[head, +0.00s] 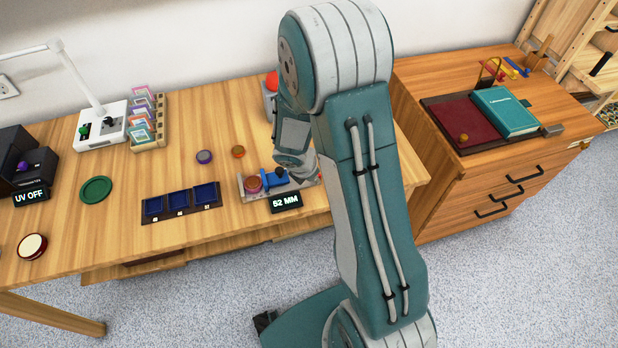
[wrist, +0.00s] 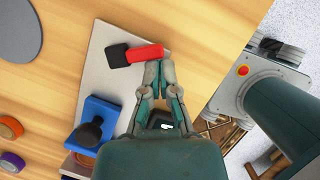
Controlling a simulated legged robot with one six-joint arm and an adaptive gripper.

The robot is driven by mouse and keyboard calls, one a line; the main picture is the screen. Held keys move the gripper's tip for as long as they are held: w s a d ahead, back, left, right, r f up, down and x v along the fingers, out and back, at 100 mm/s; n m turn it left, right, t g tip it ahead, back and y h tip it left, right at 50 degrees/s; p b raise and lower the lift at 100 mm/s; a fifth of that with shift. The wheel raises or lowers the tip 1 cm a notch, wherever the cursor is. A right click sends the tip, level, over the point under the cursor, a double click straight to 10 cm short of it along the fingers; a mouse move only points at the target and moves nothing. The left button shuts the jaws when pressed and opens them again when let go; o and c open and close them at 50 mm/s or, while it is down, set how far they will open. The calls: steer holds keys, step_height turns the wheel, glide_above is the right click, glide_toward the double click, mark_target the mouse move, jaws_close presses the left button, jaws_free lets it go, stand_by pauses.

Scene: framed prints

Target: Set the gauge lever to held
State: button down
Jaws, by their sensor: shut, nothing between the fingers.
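The gauge has a pale base plate (head: 243,186) near the front edge of the table, with a blue slider (head: 272,180) and a display (head: 286,202) reading 52 MM. In the wrist view the plate (wrist: 100,68) carries the blue slider (wrist: 103,113) with a black knob and, at its far end, a red lever (wrist: 146,54) with a black tip. My gripper (wrist: 162,66) is shut and empty, its fingertips right beside the red end of the lever; I cannot tell whether they touch. My arm hides the lever in the head view.
A purple ring (head: 204,157) and an orange ring (head: 238,151) lie behind the gauge. A tray with blue compartments (head: 181,202) is to its left. A card rack (head: 149,122) and white lamp stand (head: 101,127) are at the back. A cabinet (head: 470,185) stands right.

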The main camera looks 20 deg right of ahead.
steer(key=n, duration=0.1)
steer(key=d+n+t, duration=0.1)
steer(key=n, duration=0.1)
steer(key=d+n+y, duration=0.1)
steer(key=n, duration=0.1)
steer(key=shift+w+t, duration=0.15)
steer(key=shift+t, duration=0.15)
steer(key=shift+w+d, duration=0.15)
steer(key=shift+d, duration=0.05)
steer(key=shift+w+a, duration=0.55)
steer(key=shift+a, duration=0.1)
